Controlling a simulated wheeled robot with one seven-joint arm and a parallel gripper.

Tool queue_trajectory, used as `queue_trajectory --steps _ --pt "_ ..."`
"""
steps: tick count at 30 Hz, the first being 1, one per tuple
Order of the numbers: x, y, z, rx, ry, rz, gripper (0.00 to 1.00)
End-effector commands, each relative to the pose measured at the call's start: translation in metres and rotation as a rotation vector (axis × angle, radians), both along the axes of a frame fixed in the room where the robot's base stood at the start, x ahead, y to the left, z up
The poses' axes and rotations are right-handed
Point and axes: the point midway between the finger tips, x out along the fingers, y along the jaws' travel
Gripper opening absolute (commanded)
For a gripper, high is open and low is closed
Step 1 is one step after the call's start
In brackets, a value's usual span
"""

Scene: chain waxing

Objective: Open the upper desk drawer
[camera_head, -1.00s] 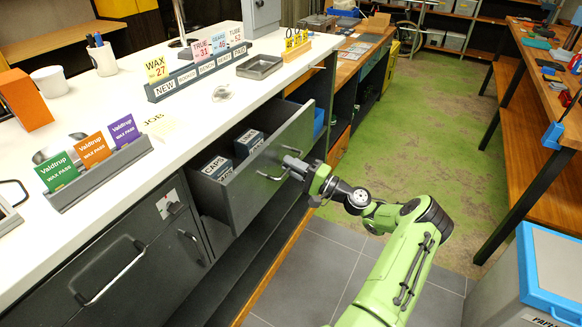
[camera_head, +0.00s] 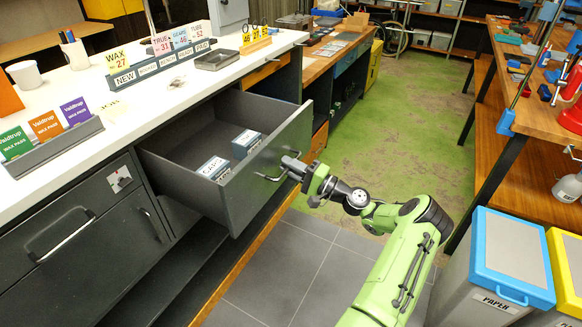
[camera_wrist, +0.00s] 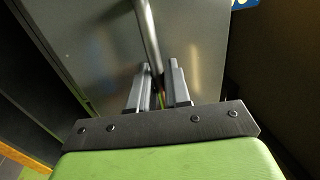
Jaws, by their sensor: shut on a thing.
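The upper desk drawer (camera_head: 235,196) is dark grey and stands well out from under the white desk top. Inside lie a box labelled CAPS (camera_head: 213,168) and a second small box (camera_head: 246,143), both near the drawer's front. My gripper (camera_head: 287,166) is at the drawer's front panel, shut on its metal bar handle (camera_head: 266,177). In the wrist view the handle (camera_wrist: 149,35) runs down between the two fingers (camera_wrist: 158,88), with the grey drawer front (camera_wrist: 90,50) behind it.
A grey cabinet with a long handle (camera_head: 68,238) is left of the drawer. An open shelf lies below. Bins with a blue lid (camera_head: 508,255) and a yellow lid (camera_head: 567,262) stand at right. Grey tiled floor (camera_head: 280,265) is clear between.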

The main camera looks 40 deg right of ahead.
Motion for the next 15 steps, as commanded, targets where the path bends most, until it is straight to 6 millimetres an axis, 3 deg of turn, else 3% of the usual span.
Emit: queue_trajectory --steps 5,6,8,15 --pt "0.0002 0.0003 -0.0012 0.000 0.003 0.000 0.00" --pt "0.0002 0.0003 -0.0012 0.000 0.003 0.000 0.23" --pt "0.0002 0.0003 -0.0011 0.000 0.002 0.000 0.31" --pt "0.0000 0.0001 -0.0004 0.000 0.001 0.000 0.31"
